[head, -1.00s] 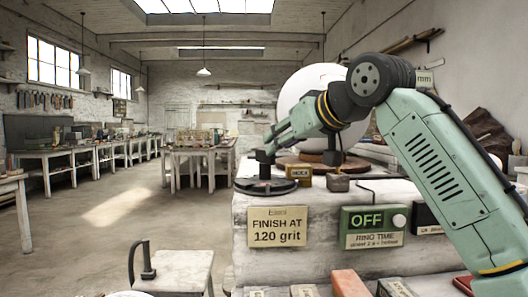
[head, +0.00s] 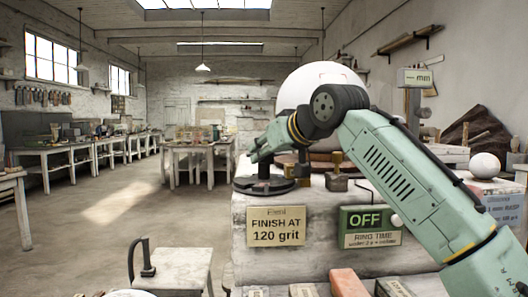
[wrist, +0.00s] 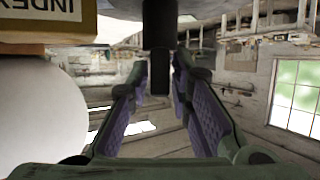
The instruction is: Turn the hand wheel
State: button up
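The hand wheel (head: 264,186) is a dark flat disc with an upright post, at the front left corner of the pale stone block in the head view. My gripper (head: 257,155) is at the upper part of the post, reached over from the right. In the wrist view, my gripper (wrist: 161,70) shows two fingers with purple pads spread apart. A dark post (wrist: 158,30) comes down from the top edge between the fingertips. It lines up with the gap, but I cannot tell whether either finger touches it. My arm hides part of the block's top.
A large white sphere (head: 322,84) stands behind my arm. A brass block marked INDEX (wrist: 45,14) shows in the wrist view. Signs reading FINISH AT 120 grit (head: 276,226) and OFF (head: 366,219) are on the block's front. A small stool (head: 172,268) stands at the left.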

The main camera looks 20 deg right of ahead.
grip_shut()
jog(key=shift+f, duration=0.2)
dwell(0.3)
